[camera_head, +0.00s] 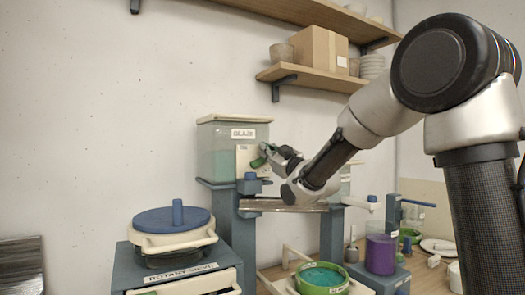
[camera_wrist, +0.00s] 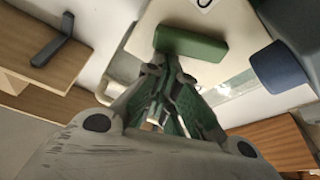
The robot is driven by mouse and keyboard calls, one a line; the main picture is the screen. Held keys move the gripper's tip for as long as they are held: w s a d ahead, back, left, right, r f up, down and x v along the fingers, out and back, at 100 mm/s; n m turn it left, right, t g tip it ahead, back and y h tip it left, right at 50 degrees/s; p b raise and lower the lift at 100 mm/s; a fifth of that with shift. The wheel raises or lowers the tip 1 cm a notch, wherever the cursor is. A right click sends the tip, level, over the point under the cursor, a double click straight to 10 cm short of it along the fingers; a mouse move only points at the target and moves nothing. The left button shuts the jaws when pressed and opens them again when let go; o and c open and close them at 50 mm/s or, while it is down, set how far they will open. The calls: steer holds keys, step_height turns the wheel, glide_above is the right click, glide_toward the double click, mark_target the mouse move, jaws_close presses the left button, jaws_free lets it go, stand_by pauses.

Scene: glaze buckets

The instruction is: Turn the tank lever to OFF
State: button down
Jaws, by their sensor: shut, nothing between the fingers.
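The glaze tank (camera_head: 216,150) is a pale green, see-through box with a cream lid and a GLAZE label, on a blue stand. A cream plate (camera_head: 243,160) is on its front. The lever is a green bar; it shows in the wrist view (camera_wrist: 195,44) just beyond my fingertips, in front of the cream plate (camera_wrist: 240,30). In the head view my gripper (camera_head: 264,153) is at the plate and largely hides the lever. In the wrist view my gripper (camera_wrist: 168,66) is shut and empty, its tips close to the lever's end. I cannot tell whether they touch.
A blue block (camera_head: 250,184) sits below the plate. Wooden shelves (camera_head: 325,80) hang above right, with a cardboard box (camera_head: 316,50). A blue-lidded round sieve (camera_head: 172,222) stands at lower left. A green bucket (camera_head: 322,279) and a purple container (camera_head: 380,254) stand below right.

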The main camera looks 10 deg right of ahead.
steer(key=shift+w+d+f+m+t+h, duration=0.1)
steer(key=shift+d+f+m+t+h, duration=0.25)
steer(key=shift+m, duration=0.7)
steer(key=shift+w+d+f+m+t+h, duration=0.1)
steer(key=shift+m+h, duration=0.35)
steer(key=shift+m, duration=0.55)
steer(key=shift+w+d+f+m+t+h, duration=0.15)
steer(key=shift+d+f+m+h, duration=0.2)
steer(key=shift+m, duration=0.7)
steer(key=shift+s+h, duration=0.1)
steer(key=shift+h, duration=0.15)
steer(key=shift+a+r, duration=0.1)
steer(key=shift+r, duration=0.05)
step_height(320, 180, up, 4)
steer(key=shift+f, duration=0.1)
steer(key=v, duration=1)
steer(key=shift+f, duration=0.15)
